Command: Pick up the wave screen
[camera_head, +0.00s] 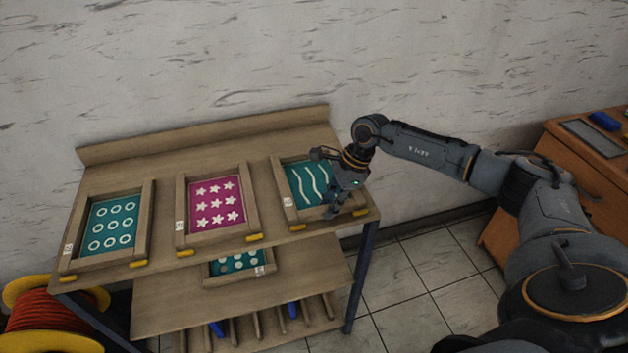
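The wave screen (301,184) lies on the right end of the wooden rack's upper shelf. It has a wooden frame and a teal panel with white wavy lines. My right gripper (334,212) is over its right side, pointing down at the frame's near right corner and hiding part of it. I cannot tell whether the fingers touch the frame or how far apart they are. My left gripper is not in view.
A star screen (217,203) and a ring screen (110,225) lie to the left on the same shelf (165,178). A dotted screen (238,264) is on the lower shelf. A cable reel (45,318) stands at lower left. A wooden desk (570,158) is at right.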

